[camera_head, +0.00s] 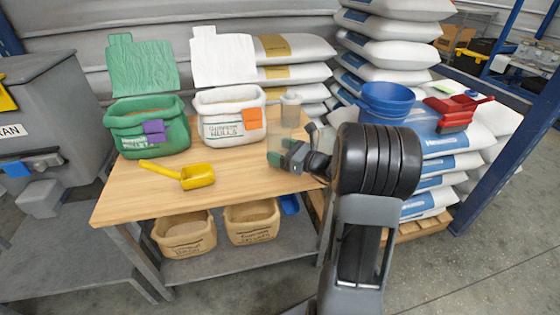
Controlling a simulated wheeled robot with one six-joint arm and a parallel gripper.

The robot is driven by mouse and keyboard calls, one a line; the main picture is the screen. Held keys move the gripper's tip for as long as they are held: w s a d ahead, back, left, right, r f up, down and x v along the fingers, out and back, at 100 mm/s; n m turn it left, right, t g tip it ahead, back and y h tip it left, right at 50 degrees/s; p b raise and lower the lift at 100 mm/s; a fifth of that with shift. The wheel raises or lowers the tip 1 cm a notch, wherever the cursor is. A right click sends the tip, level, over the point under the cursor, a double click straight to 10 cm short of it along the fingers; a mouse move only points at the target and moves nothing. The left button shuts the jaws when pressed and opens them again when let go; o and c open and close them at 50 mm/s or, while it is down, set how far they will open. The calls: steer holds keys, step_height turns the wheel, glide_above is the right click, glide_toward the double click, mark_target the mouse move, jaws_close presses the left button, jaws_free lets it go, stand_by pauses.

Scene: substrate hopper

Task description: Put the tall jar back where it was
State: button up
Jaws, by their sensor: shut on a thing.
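The tall jar (287,122) is see-through with a pale grey lid. It stands upright at the right end of the wooden table (225,185), right of the white bin. My gripper (283,156) reaches in from the right and is shut on the tall jar, low on its body. The gripper and wrist hide part of the jar's lower side. I cannot tell whether the jar's base touches the tabletop.
A green bin (148,140) and a white bin (222,131) stand open at the table's back. A yellow scoop (197,177) lies in front of them. The table's front middle is clear.

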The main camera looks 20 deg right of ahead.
steer(key=shift+w+f+b, duration=0.1)
steer(key=shift+f+b, duration=0.45)
steer(key=shift+f, duration=1.1)
steer(key=shift+f, duration=0.1)
steer(key=shift+f, duration=0.15)
steer(key=o, duration=1.1)
steer(key=shift+c, duration=0.2)
steer(key=shift+r, duration=0.2)
steer(key=shift+s+d+r, duration=0.1)
steer(key=shift+s, duration=0.1)
steer(key=p+v, duration=0.3)
steer(key=v, duration=0.8)
steer(key=shift+s, duration=0.25)
